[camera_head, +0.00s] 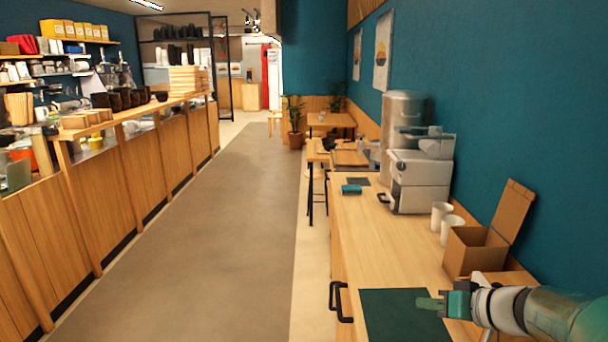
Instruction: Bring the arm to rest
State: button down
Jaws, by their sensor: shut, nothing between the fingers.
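My gripper (431,303) is at the lower right, at the end of my arm, which reaches in from the right edge. Its fingers point left and are together, with nothing seen between them. It is over the right part of a dark green mat (385,318) on the wooden counter (355,225). I cannot tell how high above the mat it is.
Behind my gripper are an open cardboard box (463,253), two white cups (447,230) and a grey machine (418,180) against the blue wall. A teal object (351,189) lies farther along the counter. A clear aisle (225,220) runs left of it, beside a long service counter (130,185).

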jog(key=s+a+r+g+h, duration=0.1)
jog(key=s+a+g+h, duration=0.3)
jog(key=s+a, duration=1)
jog(key=s+h, duration=0.2)
jog(key=s, duration=0.1)
jog(key=shift+r, duration=0.25)
